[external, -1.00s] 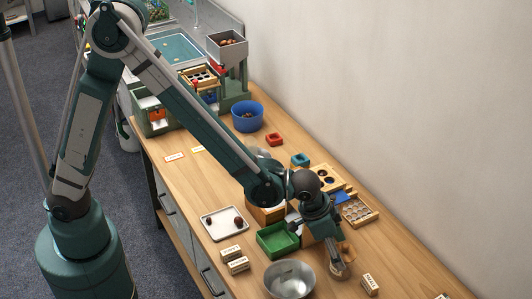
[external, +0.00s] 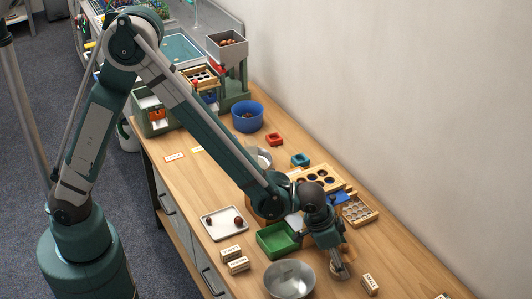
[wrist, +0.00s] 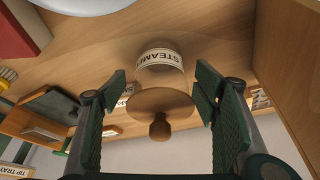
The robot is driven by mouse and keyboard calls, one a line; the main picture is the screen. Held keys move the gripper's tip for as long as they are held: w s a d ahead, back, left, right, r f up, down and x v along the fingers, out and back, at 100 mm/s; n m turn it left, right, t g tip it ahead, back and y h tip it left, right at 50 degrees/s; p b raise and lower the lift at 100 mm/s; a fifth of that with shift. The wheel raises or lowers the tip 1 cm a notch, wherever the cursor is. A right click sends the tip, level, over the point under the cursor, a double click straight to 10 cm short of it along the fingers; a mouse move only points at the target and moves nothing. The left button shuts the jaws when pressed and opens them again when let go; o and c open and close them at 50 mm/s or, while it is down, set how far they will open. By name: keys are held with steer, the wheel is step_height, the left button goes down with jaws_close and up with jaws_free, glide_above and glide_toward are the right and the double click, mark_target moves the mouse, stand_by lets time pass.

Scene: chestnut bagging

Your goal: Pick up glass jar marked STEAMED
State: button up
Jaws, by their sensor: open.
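The glass jar marked STEAMED (wrist: 160,60) shows in the wrist view, with a round wooden lid (wrist: 150,101) and a knob (wrist: 160,128). My gripper (wrist: 162,82) is open, with one green pad on each side of the jar. A gap shows between each pad and the lid, so nothing is held. In the external view my gripper (external: 338,257) is low over the near right part of the bench. The jar (external: 342,271) is mostly hidden behind it there.
A metal bowl (external: 290,263) and a green tray (external: 279,251) stand close by on the left. A small labelled block (external: 370,284) is to the right. A wooden tray with round holes (external: 362,211) lies behind. Bare bench shows farther right.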

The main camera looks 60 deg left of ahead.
steer(key=shift+x, duration=1)
steer(key=c, duration=1.1)
